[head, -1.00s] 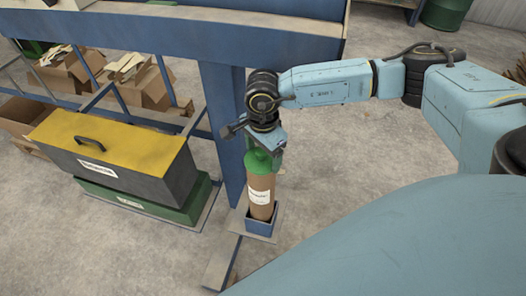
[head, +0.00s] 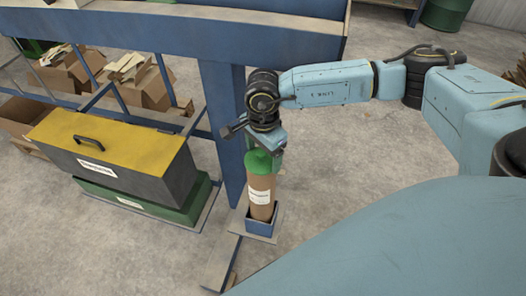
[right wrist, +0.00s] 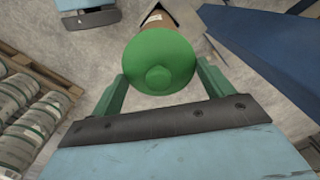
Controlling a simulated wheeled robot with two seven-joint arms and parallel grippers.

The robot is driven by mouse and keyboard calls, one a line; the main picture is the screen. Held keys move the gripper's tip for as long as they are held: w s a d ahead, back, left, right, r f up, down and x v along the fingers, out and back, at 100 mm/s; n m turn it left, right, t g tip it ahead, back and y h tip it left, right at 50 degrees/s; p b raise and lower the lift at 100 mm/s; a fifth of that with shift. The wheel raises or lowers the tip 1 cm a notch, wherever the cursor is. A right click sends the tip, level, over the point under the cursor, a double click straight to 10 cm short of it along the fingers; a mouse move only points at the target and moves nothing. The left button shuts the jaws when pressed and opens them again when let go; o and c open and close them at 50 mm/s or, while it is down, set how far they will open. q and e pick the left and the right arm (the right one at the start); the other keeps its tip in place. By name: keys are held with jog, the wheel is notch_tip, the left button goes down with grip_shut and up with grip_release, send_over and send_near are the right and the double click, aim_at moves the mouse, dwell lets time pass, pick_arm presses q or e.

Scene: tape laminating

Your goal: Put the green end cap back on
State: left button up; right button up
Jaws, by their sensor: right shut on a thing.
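The green end cap (head: 261,161) is at the top of an upright brown cardboard tube (head: 262,207) with a white label. The tube stands in a small blue square holder (head: 259,228). My right gripper (head: 268,152) is above the tube, shut on the cap from both sides. In the right wrist view the round cap (right wrist: 150,50) with its central knob sits between the green fingers of my right gripper (right wrist: 160,78). The cap hides most of the tube there, and I cannot tell how fully it is seated. My left gripper is not in view.
A blue post (head: 226,125) and beam (head: 180,38) stand right behind the tube. A yellow-topped black case (head: 115,150) rests on a green box (head: 140,203) at left. Open cardboard boxes (head: 145,85) lie further back. Bare floor is at lower left.

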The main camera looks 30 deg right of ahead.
dwell(0.7)
jog(key=o, duration=1)
jog(key=shift+r, duration=0.15)
jog(key=shift+r+p, duration=2)
jog(key=shift+r, duration=1.4)
grip_shut()
